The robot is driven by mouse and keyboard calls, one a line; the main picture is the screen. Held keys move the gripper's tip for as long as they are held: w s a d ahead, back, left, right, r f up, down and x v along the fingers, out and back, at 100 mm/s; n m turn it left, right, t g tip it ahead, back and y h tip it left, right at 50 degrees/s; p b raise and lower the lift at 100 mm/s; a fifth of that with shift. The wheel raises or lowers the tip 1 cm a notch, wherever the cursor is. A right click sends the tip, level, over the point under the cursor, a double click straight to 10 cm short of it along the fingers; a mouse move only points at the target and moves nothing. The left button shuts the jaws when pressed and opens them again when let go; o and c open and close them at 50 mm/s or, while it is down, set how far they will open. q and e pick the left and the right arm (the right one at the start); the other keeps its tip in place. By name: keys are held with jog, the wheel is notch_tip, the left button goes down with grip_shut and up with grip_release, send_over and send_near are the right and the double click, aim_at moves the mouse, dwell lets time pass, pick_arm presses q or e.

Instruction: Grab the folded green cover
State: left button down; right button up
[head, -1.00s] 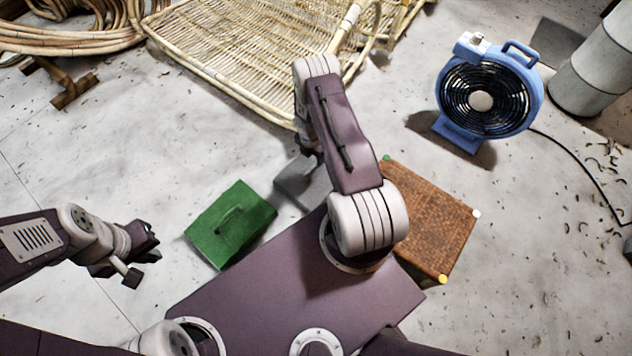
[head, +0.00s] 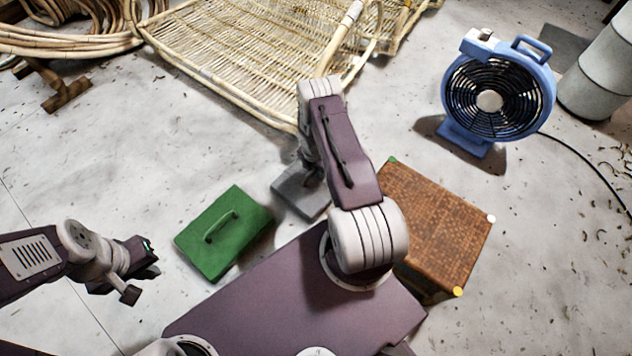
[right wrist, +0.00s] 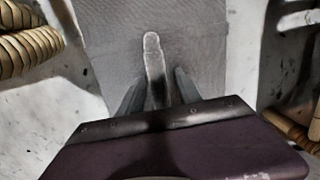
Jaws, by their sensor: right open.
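The folded green cover (head: 236,246) lies flat on the floor left of my right arm, with a raised green handle loop on top. A similar grey folded piece (head: 291,190) lies just beyond it to the right. My right gripper (head: 312,178) is over the grey piece and partly hidden by my arm. In the right wrist view, the open right gripper (right wrist: 158,88) has the grey piece's raised loop (right wrist: 153,60) between its fingers; contact cannot be told. My left gripper (head: 146,274) is left of the green cover and apart from it; its opening is unclear.
A woven brown stool (head: 438,225) stands close to the right of my right arm. A blue fan (head: 492,98) with a trailing cable is further right. A rattan frame (head: 250,50) and rattan coils (head: 70,35) lie at the back.

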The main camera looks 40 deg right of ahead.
jog(key=shift+r, duration=0.15)
grip_shut()
dwell(1.2)
